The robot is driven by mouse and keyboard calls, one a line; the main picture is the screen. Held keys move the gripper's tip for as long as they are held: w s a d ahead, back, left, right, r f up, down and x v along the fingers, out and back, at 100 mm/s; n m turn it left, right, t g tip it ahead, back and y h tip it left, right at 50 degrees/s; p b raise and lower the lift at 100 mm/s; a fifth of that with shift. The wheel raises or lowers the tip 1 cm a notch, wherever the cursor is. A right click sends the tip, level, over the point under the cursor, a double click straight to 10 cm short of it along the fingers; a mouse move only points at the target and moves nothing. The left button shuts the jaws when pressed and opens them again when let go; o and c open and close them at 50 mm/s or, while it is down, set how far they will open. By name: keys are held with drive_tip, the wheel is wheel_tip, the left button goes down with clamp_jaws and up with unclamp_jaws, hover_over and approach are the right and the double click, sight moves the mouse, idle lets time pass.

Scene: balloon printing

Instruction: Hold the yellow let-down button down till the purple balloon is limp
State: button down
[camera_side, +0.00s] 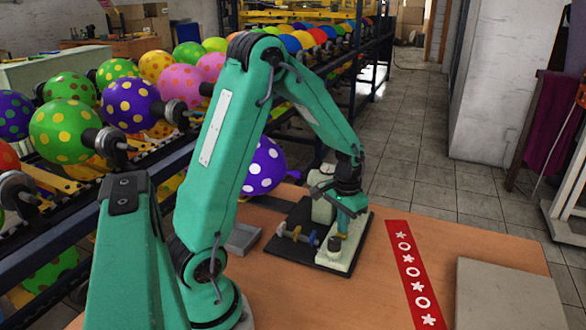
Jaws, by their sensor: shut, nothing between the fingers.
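The purple balloon with white dots (265,170) is round and looks full. It shows behind my upper arm, which hides its left part. A dark base plate (284,246) with pale blocks lies on the wooden table to its right. My gripper (343,231) is shut and empty, pointing down over the pale front block (350,247). A small patch of yellow, likely the let-down button (340,236), shows right under the fingertips. The fingers hide most of it, so I cannot tell whether it is pressed.
A small valve-like part with blue and yellow ends (297,235) stands on the base plate. A red strip with white signs (413,270) and a grey slab (508,292) lie to the right. A grey tray (243,239) is at left. Racks of dotted balloons (65,130) fill the back left.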

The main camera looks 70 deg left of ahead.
drive_tip(key=shift+f, duration=0.45)
drive_tip(key=shift+r, duration=0.1)
idle(1.8)
wheel_tip(320, 180, up, 11)
drive_tip(key=shift+r, duration=0.2)
idle(1.0)
drive_tip(key=shift+d+r, duration=0.1)
drive_tip(key=s+d+r+m+t, duration=0.3)
drive_tip(key=s+d+r+t, duration=0.2)
drive_tip(key=s+d, duration=0.8)
drive_tip(key=shift+s+d+r+t, duration=0.25)
drive_tip(key=shift+s+r, duration=0.5)
drive_tip(key=shift+r, duration=0.95)
drive_tip(key=shift+a, duration=0.1)
